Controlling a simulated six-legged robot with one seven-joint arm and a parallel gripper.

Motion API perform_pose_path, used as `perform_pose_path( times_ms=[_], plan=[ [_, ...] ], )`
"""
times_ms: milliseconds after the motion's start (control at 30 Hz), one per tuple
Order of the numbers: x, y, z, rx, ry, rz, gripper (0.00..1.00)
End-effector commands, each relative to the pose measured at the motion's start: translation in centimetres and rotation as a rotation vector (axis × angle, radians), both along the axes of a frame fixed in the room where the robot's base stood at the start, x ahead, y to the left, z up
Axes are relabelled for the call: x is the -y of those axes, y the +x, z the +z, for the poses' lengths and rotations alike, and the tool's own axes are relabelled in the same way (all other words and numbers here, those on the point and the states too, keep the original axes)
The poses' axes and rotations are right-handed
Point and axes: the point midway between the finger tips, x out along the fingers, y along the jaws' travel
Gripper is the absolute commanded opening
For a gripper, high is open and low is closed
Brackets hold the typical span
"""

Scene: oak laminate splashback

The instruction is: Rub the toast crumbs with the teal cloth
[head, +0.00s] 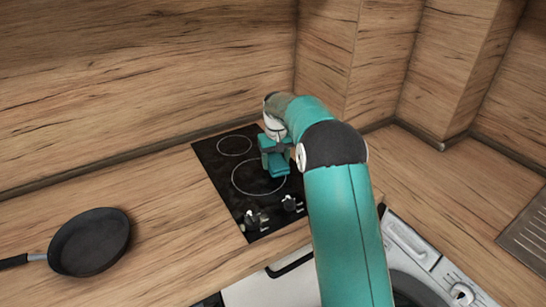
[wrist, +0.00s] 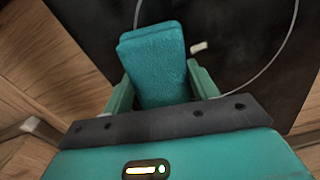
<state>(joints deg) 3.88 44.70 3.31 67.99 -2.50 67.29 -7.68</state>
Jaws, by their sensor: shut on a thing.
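The teal cloth (wrist: 153,60), a thick folded pad, is between the two fingers of my gripper (wrist: 160,82) in the wrist view. My gripper is shut on it. In the head view my gripper (head: 274,162) is over the back right part of the black hob (head: 223,170). The cloth is hard to tell from the teal gripper there, and I cannot tell whether it touches the hob. One small pale bit (wrist: 199,47), perhaps a toast crumb, lies on the hob just right of the cloth in the wrist view. No crumbs can be made out in the head view.
A black frying pan (head: 92,241) stands on the wooden worktop (head: 160,207) at the left. Two knobs (head: 252,220) are at the hob's front. Wooden walls (head: 140,80) close the back and right. A metal drainer (head: 528,238) is at the far right. Worktop between pan and hob is clear.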

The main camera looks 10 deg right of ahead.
Motion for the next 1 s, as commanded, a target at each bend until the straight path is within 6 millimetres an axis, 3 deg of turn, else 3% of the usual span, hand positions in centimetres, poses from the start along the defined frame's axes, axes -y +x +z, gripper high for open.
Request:
perform_pose_path(
  times_ms=[200,1000],
  plan=[
    [-0.1,0.1,-0.1,-0.002,0.000,0.000,0.33],
    [-1.6,5.0,-0.1,-0.001,0.000,0.000,0.33]
  ],
)
